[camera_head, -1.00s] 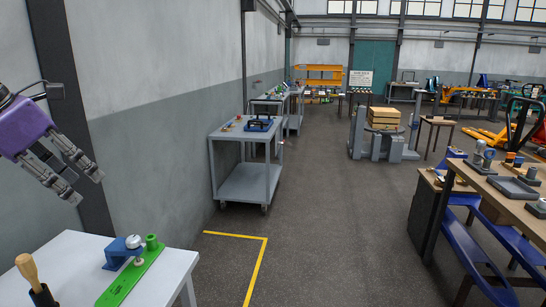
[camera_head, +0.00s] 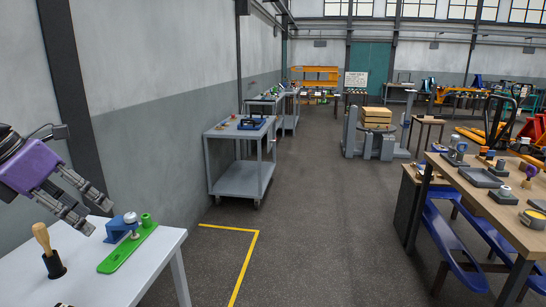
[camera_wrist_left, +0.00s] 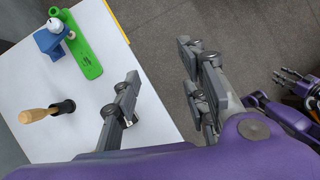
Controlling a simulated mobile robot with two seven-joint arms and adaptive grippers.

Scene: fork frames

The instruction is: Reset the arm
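My left gripper (camera_head: 97,217) comes in from the left in the head view, above the back edge of a white table (camera_head: 75,275). Its two grey fingers are apart with nothing between them, as the left wrist view (camera_wrist_left: 160,65) also shows. My right gripper (camera_wrist_left: 292,80) appears only at the right edge of the left wrist view, small, over the floor; its fingers look parted and empty. On the white table are a green plate (camera_head: 128,253) with a blue clamp (camera_head: 117,231), and a wooden-handled tool (camera_head: 42,238) upright in a black holder (camera_head: 54,265).
A grey wall (camera_head: 150,140) runs along the left. A grey cart (camera_head: 243,180) stands beside it. A wooden workbench (camera_head: 500,205) with parts and blue supports is at the right. Dark floor with a yellow line (camera_head: 245,265) lies clear between them.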

